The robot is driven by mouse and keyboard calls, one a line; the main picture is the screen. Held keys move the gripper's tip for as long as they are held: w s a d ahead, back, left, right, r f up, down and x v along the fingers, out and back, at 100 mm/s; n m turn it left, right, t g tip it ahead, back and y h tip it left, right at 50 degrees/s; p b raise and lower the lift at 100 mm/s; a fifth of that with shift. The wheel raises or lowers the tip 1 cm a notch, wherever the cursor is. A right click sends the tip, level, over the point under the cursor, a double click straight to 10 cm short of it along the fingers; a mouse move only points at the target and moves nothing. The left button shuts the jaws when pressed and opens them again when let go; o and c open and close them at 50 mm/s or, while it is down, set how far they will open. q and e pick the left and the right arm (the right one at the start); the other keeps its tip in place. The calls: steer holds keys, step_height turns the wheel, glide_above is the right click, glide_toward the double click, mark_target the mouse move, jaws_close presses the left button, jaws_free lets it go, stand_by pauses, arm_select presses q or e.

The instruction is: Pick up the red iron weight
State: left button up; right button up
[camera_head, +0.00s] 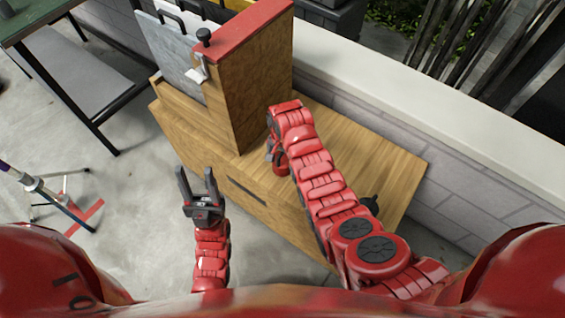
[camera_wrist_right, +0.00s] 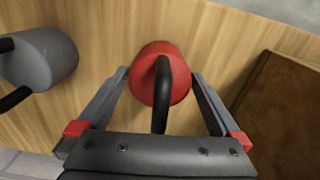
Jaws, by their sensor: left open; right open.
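The red iron weight (camera_wrist_right: 146,84) stands on a wooden surface in the right wrist view, with a dark handle arching over its top. My right gripper (camera_wrist_right: 161,73) is open, with one finger on each side of the weight and handle; I cannot tell whether the fingers touch it. In the head view my right arm reaches over the wooden bench and hides most of this gripper, so the weight is not clear there. My left gripper (camera_head: 196,172) is open and empty, in front of the bench's front edge.
A grey weight (camera_wrist_right: 48,60) with a dark handle stands left of the red one in the right wrist view. A tall wooden box with a red top (camera_head: 240,28) rises from the wooden bench (camera_head: 395,160). A low wall (camera_head: 420,90) runs behind. A table (camera_head: 35,18) stands far left.

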steer(key=shift+f, duration=1.35)
steer(key=shift+r, duration=0.1)
jaws_close()
